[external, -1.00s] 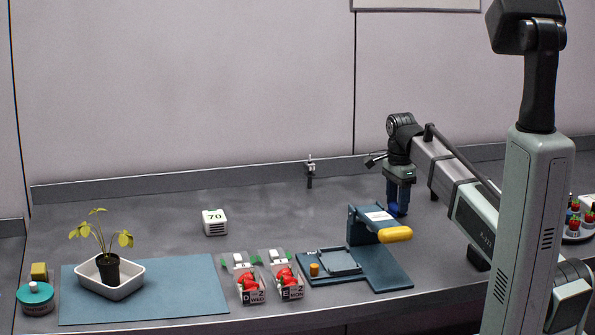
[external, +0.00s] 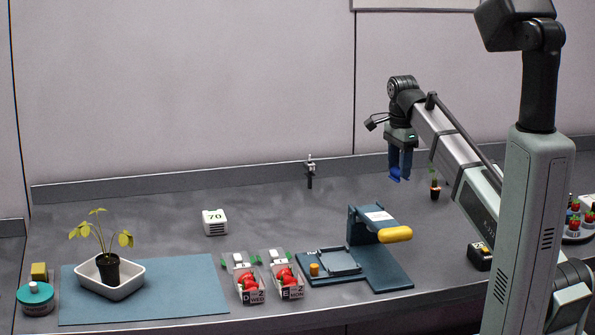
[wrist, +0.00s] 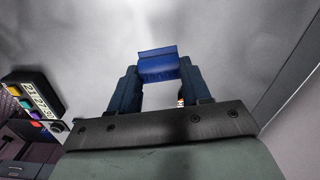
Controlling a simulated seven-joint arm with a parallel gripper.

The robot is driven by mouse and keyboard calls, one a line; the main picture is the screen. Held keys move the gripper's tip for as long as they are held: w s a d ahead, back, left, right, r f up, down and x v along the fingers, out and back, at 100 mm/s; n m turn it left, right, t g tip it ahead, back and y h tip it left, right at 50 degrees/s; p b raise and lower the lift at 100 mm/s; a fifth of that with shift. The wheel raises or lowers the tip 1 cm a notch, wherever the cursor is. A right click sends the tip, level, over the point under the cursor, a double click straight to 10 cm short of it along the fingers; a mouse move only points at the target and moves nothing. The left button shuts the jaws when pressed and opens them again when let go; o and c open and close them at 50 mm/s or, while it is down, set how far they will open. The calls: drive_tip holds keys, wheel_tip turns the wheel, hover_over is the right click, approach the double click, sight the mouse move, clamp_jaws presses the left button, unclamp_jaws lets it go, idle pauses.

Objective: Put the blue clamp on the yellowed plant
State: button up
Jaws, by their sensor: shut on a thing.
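My gripper (external: 400,165) is shut on the blue clamp (external: 394,172) and holds it above the back right of the bench. In the wrist view the clamp (wrist: 158,64) sits between the two dark fingertips. The yellowed plant (external: 101,232) stands at the far left in a black pot (external: 108,269), inside a white tray (external: 128,288) on a blue mat (external: 190,282). It has a few yellow-green leaves. My gripper is far to the right of the plant.
A blue press with a yellow handle (external: 395,235) stands at front centre, beside two strawberry punnets (external: 250,287). A white block marked 70 (external: 215,222) lies behind them. A small potted plant (external: 435,189) stands right of my gripper. A teal jar (external: 36,297) is at the far left.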

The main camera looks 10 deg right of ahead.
drive_tip(key=s+a+r+n, duration=0.1)
drive_tip(key=s+a+n, duration=0.3)
drive_tip(key=a, duration=1.4)
drive_tip(key=s+a+n, duration=0.2)
drive_tip(key=s+a, duration=0.4)
drive_tip(key=a, duration=1.1)
wheel_tip(320, 180, up, 6)
drive_tip(key=n, duration=1)
hover_over(107, 259)
drive_tip(key=shift+w+f, duration=0.1)
drive_tip(key=shift+f, duration=4.65)
drive_tip(key=shift+f, duration=0.1)
drive_tip(key=o, duration=1)
wheel_tip(107, 259, up, 12)
drive_tip(key=shift+r, duration=0.2)
